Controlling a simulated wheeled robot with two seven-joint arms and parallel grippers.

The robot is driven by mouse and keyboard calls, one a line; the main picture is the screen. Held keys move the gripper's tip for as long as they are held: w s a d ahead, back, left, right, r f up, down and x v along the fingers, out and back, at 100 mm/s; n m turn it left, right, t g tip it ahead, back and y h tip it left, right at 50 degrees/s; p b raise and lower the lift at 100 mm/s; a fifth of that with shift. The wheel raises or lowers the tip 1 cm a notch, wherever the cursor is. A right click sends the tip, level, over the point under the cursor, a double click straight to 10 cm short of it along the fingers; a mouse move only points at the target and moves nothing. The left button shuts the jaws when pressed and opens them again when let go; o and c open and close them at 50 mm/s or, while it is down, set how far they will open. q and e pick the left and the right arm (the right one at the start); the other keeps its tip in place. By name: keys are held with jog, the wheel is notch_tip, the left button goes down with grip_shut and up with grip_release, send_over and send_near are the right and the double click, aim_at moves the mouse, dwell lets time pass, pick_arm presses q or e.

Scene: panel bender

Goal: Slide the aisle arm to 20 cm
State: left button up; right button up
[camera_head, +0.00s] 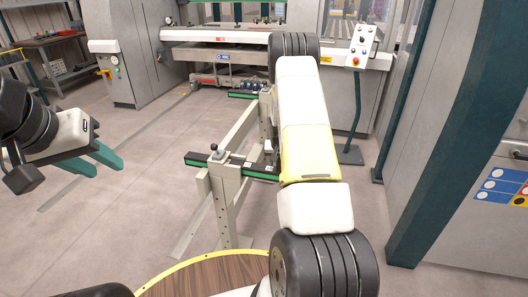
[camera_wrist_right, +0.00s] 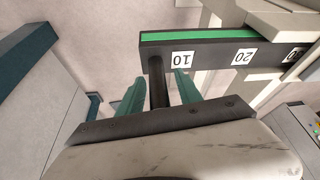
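A dark bar with a green top strip (camera_head: 230,166), apparently the aisle arm, crosses a pale frame in the head view; my right arm hides its right end. In the right wrist view a green-striped bar (camera_wrist_right: 210,47) carries white labels reading 10, 20 and a partly cut-off 30. A black post (camera_wrist_right: 157,85) stands out from it near the 10 end. My right gripper (camera_wrist_right: 160,88) has one green finger on each side of this post, with small gaps showing. My left gripper (camera_head: 108,167) is open and empty at the left, away from the bar.
A pale support frame (camera_head: 223,195) carries the bar. A second green-striped bar (camera_head: 243,95) lies further back, by the machine (camera_head: 215,50). A control panel on a post (camera_head: 357,100) and a dark teal column (camera_head: 455,130) stand right. Floor at left is clear.

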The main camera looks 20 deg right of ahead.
jog(key=v, duration=0.7)
jog(key=shift+s+r, duration=0.15)
jog(key=shift+r, duration=0.2)
jog(key=s+a+r+n+y, duration=0.1)
jog(key=s+a+r, duration=0.35)
jog(key=r, duration=0.35)
jog(key=s+a+r+t+y, duration=0.1)
jog(key=s+a+r, duration=0.35)
jog(key=r, duration=0.45)
jog(key=s+a+r+n, duration=0.1)
jog(key=s+a+r, duration=0.2)
jog(key=s+r, duration=0.35)
jog(key=s+a+r+n, duration=0.1)
jog(key=s+a+r, duration=0.1)
jog(key=s, duration=0.4)
jog(key=s+a+r+n+y, duration=0.1)
jog(key=s+a+r, duration=0.2)
jog(key=s, duration=0.3)
jog(key=s+a+r+n+t+y, duration=0.1)
jog(key=s+a+r, duration=0.1)
jog(key=s, duration=0.4)
jog(key=shift+s+a+r, duration=0.3)
jog(key=shift+s+a, duration=0.05)
